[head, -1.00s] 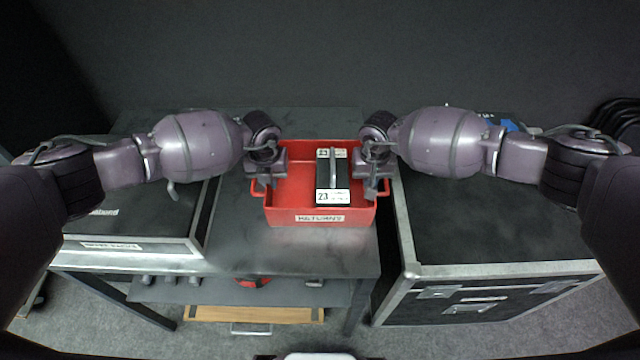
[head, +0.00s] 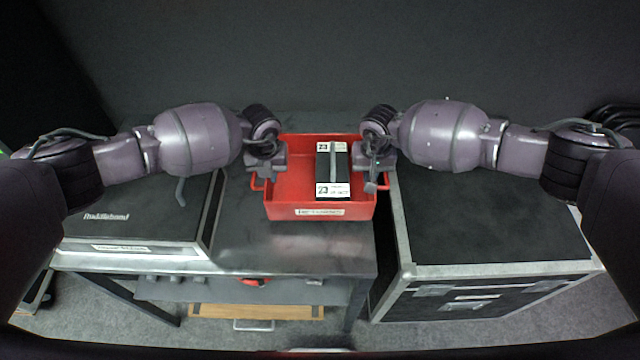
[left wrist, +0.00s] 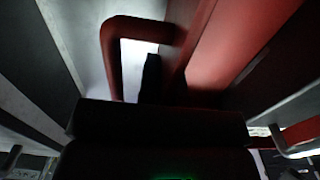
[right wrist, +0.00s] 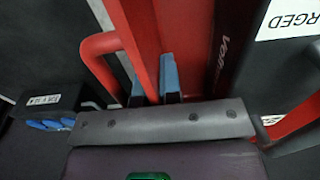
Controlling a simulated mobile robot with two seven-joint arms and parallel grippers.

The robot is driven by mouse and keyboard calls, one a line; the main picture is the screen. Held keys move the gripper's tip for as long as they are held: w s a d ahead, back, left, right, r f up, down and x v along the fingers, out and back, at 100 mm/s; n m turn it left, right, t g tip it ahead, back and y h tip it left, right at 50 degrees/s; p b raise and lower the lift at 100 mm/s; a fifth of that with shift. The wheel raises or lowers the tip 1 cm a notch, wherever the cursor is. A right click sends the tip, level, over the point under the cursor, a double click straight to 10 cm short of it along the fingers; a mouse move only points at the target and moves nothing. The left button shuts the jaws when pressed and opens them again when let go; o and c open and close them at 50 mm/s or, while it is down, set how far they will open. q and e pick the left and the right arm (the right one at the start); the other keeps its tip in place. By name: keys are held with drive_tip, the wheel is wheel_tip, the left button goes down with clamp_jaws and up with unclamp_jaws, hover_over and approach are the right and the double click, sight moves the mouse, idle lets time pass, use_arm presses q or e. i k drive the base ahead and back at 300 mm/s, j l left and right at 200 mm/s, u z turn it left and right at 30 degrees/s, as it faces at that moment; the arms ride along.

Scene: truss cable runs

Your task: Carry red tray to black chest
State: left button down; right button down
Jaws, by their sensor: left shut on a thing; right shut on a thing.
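The red tray (head: 320,211), with a label on its front, is over the grey table in the head view and looks level. Inside lies a black block with white labels (head: 333,170). The black chest (head: 480,220), with silver edges, stands right of the table. My right arm hides its far part.
A black case with a silver rim (head: 140,220) lies on the table's left. The table's front strip (head: 300,258) is bare. Below it are a lower shelf and a wooden board (head: 255,311). A box with blue items (right wrist: 50,124) shows in the right wrist view. The chest's visible top is clear.

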sight(495, 221)
drive_tip(key=l, duration=1.3)
drive_tip(key=k+l, duration=0.1)
drive_tip(key=l, duration=1.15)
